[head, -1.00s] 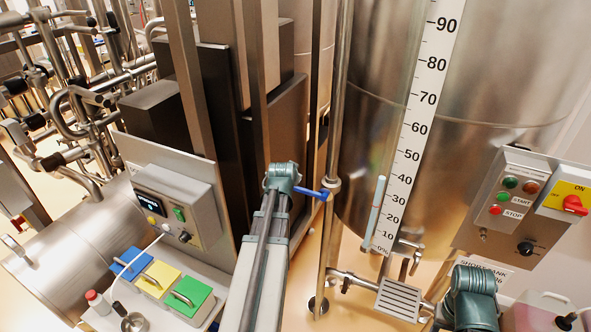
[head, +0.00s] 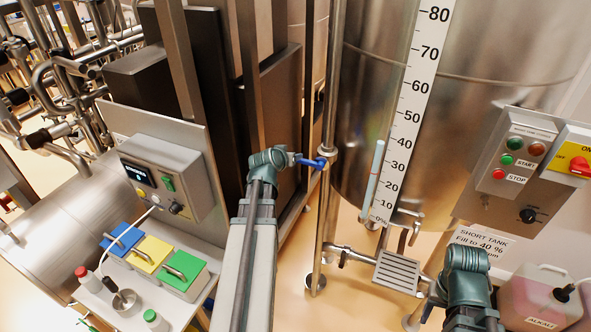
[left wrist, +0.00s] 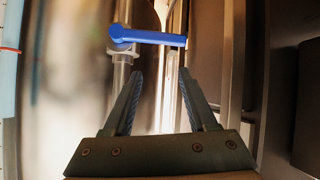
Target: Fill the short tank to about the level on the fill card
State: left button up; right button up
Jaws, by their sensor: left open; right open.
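The short tank (head: 480,110) is a large steel vessel with a white percent scale (head: 405,140). A pale blue column (head: 374,185) beside the scale tops out near 40. A blue valve handle (head: 313,162) sits on the upright pipe left of the tank. My left gripper (left wrist: 160,75) is open, with the handle crossing just beyond its fingertips (left wrist: 150,37) in the left wrist view; nothing is held. My right gripper (head: 440,290) is at lower right, in front of the tank; its fingers are mostly hidden.
A control box (head: 522,160) with START and STOP buttons is at right, beside a yellow panel with a red switch (head: 579,166). A pink container (head: 535,300) stands at lower right.

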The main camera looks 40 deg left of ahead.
aim_at(305, 162)
pick_arm(q)
jog(key=s+f+n+t+b, duration=0.4)
jog(key=f+n+t+b, duration=0.4)
jog(key=n+b, duration=0.9)
jog(key=w+a, duration=0.1)
jog(key=w, duration=0.3)
jog(key=w+a+m+g+b, duration=0.1)
jog(key=w, duration=0.3)
jog(key=w+a+f+m, duration=0.1)
jog(key=w, duration=0.4)
jog(key=shift+a+f, duration=0.1)
jog(key=shift+a, duration=0.3)
grip_shut()
